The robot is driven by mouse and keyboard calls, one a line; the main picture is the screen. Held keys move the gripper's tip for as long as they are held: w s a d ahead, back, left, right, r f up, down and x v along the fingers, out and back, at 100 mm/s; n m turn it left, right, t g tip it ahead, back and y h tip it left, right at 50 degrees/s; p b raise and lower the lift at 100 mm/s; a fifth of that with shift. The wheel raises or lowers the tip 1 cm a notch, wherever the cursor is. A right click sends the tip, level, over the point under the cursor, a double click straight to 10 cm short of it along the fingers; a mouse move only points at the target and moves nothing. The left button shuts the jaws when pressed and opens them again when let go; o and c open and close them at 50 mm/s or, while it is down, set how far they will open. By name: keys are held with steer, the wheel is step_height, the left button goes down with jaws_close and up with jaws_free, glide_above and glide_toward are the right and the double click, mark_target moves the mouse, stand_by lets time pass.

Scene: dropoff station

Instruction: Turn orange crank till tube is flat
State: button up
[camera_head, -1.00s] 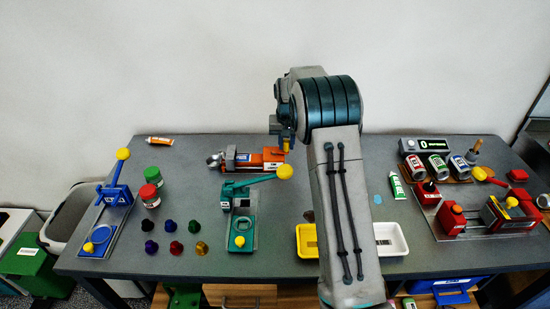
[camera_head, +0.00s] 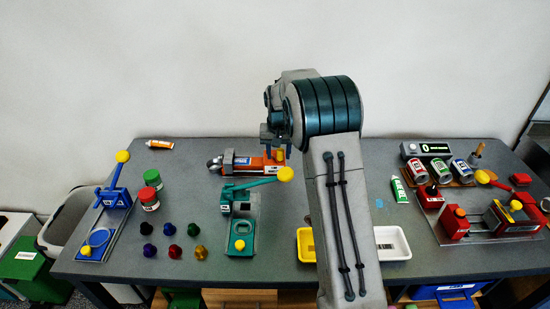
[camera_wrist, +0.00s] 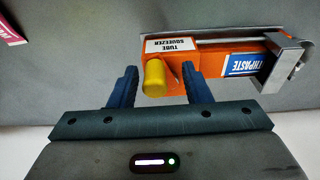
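The orange tube squeezer (camera_head: 252,162) lies at the back middle of the table, and its labelled orange body (camera_wrist: 205,62) shows in the wrist view. A yellow knob (camera_wrist: 154,78) stands out from its left end there; the rest of the crank is hard to make out. A toothpaste tube with a blue label (camera_wrist: 243,64) lies along the squeezer, partly under a metal bracket (camera_wrist: 287,62). How flat the tube is, I cannot tell. My gripper (camera_wrist: 158,82) is open, one finger on each side of the yellow knob, with visible gaps. In the head view my arm partly hides the squeezer's right end.
A teal lever press (camera_head: 242,222) stands in front of the squeezer, its yellow-tipped lever reaching toward my arm. An orange tube (camera_head: 160,144) lies at back left. A red machine (camera_head: 455,224) is at the right. A yellow tray (camera_head: 306,246) sits partly behind my arm.

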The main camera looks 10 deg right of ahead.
steer(key=shift+d+r, duration=0.1)
steer(key=shift+d, duration=0.1)
steer(key=shift+r+p, duration=2)
steer(key=shift+r, duration=0.95)
steer(key=shift+r, duration=0.15)
steer(key=s+a+r+n+t, duration=0.1)
steer(key=s+r, duration=0.4)
steer(key=s, duration=0.4)
steer(key=s+r, duration=0.6)
steer(key=s, duration=0.4)
steer(key=s+f+n, duration=0.1)
steer(key=s+f, duration=0.1)
steer(key=s, duration=1.7)
steer(key=shift+a+t, duration=0.3)
steer(key=shift+t, duration=0.1)
